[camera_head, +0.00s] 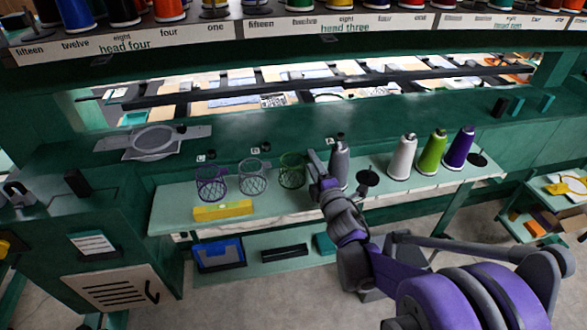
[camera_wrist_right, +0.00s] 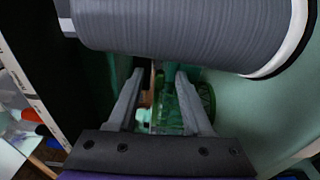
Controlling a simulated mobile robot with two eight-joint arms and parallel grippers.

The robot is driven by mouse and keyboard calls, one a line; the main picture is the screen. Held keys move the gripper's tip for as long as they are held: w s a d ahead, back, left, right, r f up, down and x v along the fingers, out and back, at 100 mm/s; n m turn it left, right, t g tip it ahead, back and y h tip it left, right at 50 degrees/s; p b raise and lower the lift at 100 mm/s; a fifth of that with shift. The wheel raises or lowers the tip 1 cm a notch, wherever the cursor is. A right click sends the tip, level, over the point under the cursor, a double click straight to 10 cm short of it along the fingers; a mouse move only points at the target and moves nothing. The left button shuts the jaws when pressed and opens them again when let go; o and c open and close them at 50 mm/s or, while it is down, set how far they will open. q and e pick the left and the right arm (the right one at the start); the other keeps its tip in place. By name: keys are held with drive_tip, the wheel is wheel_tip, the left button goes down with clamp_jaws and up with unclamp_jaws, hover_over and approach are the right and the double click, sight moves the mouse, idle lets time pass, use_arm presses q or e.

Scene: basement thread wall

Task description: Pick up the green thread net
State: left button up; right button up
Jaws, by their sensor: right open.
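The green thread net (camera_head: 292,170) stands on the pale shelf, third in a row of nets. My right gripper (camera_head: 314,164) is just to its right, beside the grey thread cone (camera_head: 339,163). In the right wrist view the two fingers (camera_wrist_right: 160,92) are apart. Part of the green net (camera_wrist_right: 206,98) shows between and beyond the right-hand finger; I cannot tell whether they touch. The grey cone (camera_wrist_right: 185,30) fills the top of that view, very close. My left gripper is not in view.
A purple net (camera_head: 211,184) and a grey net (camera_head: 254,177) stand left of the green one. A yellow box (camera_head: 223,210) lies in front. White (camera_head: 402,157), green (camera_head: 431,152) and purple (camera_head: 459,147) cones stand to the right, near a black-topped stand (camera_head: 367,178).

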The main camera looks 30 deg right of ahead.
drive_tip(key=shift+w+d, duration=0.15)
drive_tip(key=shift+w, duration=1)
drive_tip(key=shift+s, duration=0.1)
clamp_jaws()
